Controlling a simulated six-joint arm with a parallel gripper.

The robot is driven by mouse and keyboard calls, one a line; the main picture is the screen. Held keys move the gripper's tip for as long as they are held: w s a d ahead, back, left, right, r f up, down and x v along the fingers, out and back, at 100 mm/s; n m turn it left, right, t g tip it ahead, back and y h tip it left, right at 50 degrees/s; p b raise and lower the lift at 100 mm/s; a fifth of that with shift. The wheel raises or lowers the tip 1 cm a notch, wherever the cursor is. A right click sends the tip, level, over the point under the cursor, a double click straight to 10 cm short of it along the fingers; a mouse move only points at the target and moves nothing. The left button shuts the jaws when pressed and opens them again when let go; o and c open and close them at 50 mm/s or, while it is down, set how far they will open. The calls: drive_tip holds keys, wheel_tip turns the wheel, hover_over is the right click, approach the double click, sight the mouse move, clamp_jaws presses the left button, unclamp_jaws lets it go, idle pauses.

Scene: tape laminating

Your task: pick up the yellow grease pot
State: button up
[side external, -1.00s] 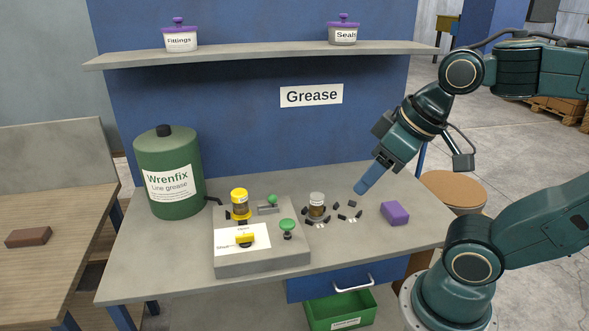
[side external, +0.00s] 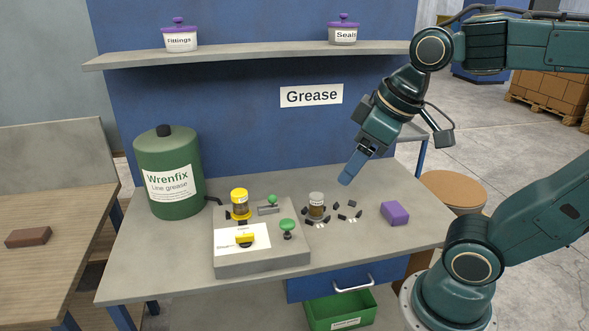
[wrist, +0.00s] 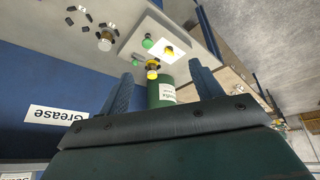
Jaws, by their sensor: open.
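The yellow grease pot (side external: 239,203) has a yellow lid and a brown, see-through body. It stands upright in a holder at the back left of the grey fixture block (side external: 262,262). In the wrist view the yellow pot (wrist: 152,70) shows between and beyond the fingers. My gripper (side external: 346,180) is in the air above the right part of the bench, up and to the right of the pot and well apart from it. In the wrist view its two blue fingers (wrist: 163,85) are spread, with nothing held between them.
A grey-lidded pot (side external: 316,205) stands among dark clips right of the block. A purple block (side external: 395,213) lies farther right. A green Wrenfix drum (side external: 168,185) stands at left. Green knobs (side external: 287,226) and a yellow knob (side external: 244,238) are on the fixture. A shelf (side external: 262,54) overhangs the back.

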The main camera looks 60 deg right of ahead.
drive_tip(key=w+r+n+g, duration=0.15)
drive_tip(key=w+n, duration=0.25)
drive_tip(key=w, duration=0.5)
drive_tip(key=n+g, duration=0.4)
drive_tip(key=n, duration=0.7)
hover_over(239, 192)
wheel_tip(239, 192, down, 13)
drive_tip(key=shift+r, duration=0.2)
drive_tip(key=shift+t, duration=0.25)
drive_tip(key=shift+f, duration=4.3)
drive_tip(key=shift+f, duration=0.1)
